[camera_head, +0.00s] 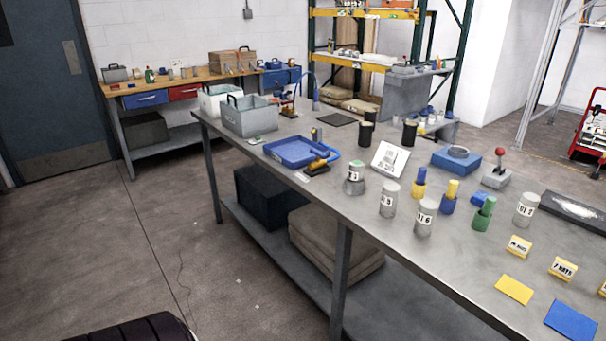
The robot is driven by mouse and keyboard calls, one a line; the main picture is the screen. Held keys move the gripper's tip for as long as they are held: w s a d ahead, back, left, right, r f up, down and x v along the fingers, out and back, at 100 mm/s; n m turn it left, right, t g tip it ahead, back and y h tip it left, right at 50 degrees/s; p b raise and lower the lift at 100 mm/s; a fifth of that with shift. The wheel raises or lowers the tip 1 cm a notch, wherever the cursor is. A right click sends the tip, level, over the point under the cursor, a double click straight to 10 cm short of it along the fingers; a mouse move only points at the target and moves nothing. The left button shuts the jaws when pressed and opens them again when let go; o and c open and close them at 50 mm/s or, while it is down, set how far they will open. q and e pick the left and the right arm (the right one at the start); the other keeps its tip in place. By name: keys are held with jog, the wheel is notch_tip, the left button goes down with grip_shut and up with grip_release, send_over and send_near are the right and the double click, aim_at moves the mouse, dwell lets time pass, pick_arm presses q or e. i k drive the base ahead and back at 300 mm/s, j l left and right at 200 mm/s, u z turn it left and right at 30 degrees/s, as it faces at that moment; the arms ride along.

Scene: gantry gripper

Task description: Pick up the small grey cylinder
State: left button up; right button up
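Several small grey cylinders with white labels stand upright on the long metal workbench (420,258). One grey cylinder (389,207) is near the front edge, with another grey cylinder (426,226) just to its right. A third grey cylinder (525,213) stands further right. A grey piece with a green top (354,187) stands to their left. I cannot tell which one the task means. Neither of my grippers is in view, and nothing touches the cylinders.
Blue, yellow and green cylindrical pieces, such as the green one (484,217), stand close to the right of the cylinders. A white sign (391,159) leans behind them. A blue tray (290,152) and a grey bin (250,121) are further left. The bench front between is clear.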

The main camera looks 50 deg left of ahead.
aim_at(356, 168)
jog(key=u, duration=1.25)
